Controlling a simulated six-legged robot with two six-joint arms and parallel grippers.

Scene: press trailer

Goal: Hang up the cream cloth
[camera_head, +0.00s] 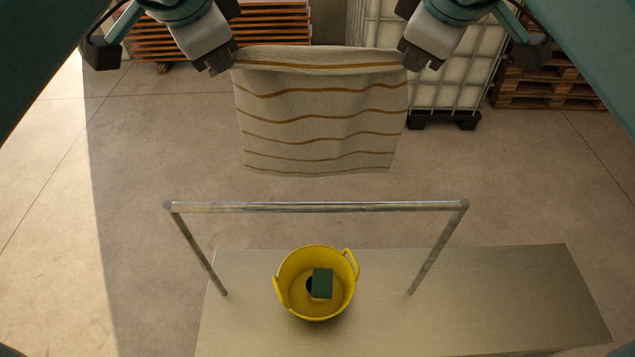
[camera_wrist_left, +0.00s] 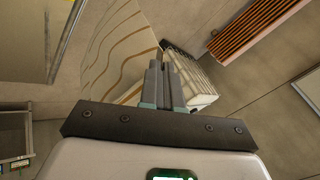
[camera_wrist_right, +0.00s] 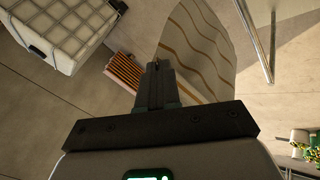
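The cream cloth (camera_head: 318,110) with brown stripes hangs spread out between my two grippers, beyond and above the metal rail (camera_head: 315,207). My left gripper (camera_head: 232,62) is shut on its upper left corner. My right gripper (camera_head: 408,60) is shut on its upper right corner. The cloth also shows in the left wrist view (camera_wrist_left: 122,50) and in the right wrist view (camera_wrist_right: 200,50), at the closed fingers. The rail is a bare horizontal bar on two legs, standing on a metal table (camera_head: 480,300). The cloth and the rail are apart in the picture.
A white caged tank (camera_head: 445,70), wooden pallets (camera_head: 545,85) and orange-brown slats (camera_head: 270,25) are at the back. The floor between is clear.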

